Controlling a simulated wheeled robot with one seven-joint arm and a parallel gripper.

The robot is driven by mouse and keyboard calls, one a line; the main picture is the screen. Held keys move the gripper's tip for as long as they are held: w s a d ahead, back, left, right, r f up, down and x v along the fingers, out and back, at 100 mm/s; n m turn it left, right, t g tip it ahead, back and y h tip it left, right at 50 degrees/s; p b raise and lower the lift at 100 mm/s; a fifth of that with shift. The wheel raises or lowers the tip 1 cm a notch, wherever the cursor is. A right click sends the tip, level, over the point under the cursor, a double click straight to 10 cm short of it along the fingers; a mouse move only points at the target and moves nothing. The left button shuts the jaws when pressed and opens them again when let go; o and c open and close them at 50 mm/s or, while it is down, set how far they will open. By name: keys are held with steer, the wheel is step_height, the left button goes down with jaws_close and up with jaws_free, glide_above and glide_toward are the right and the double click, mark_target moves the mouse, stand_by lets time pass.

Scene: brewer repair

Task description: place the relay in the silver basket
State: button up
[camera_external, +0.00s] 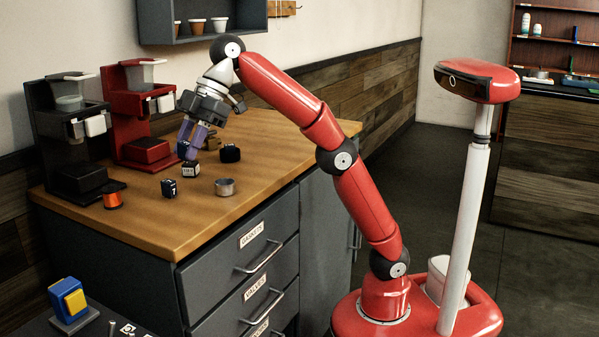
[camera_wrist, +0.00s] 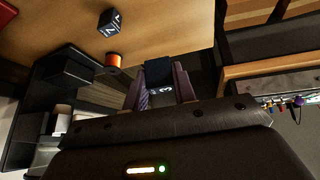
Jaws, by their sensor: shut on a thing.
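My gripper (camera_external: 189,155) points down over the wooden counter with its purple fingers. It is shut on a small dark block with white marking, which shows between the fingers in the wrist view (camera_wrist: 160,96). I take this block for the relay, but its marking is too small to read. In the external view a dark block with a white label (camera_external: 191,170) is right at the fingertips; I cannot tell if it touches the counter. The silver basket (camera_external: 225,187) is a small round metal cup on the counter, to the right of and nearer than the gripper. The wrist view does not show it.
A dark cube marked 7 (camera_external: 168,187), another black block (camera_external: 229,153) and an orange spool (camera_external: 114,198) lie on the wooden counter (camera_external: 270,140). A black brewer (camera_external: 75,180) and a red brewer (camera_external: 146,150) stand at left. The counter right of the basket is clear.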

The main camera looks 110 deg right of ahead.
steer(key=r+n+g+y, duration=0.1)
steer(key=n+y, duration=0.1)
glide_above(219, 186)
steer(key=s+d, duration=0.2)
step_height(219, 186, down, 7)
steer(key=shift+d+r+b, duration=0.15)
steer(key=shift+b, duration=0.25)
steer(key=shift+f+b, duration=0.6)
steer(key=shift+f, duration=0.25)
steer(key=o, duration=1)
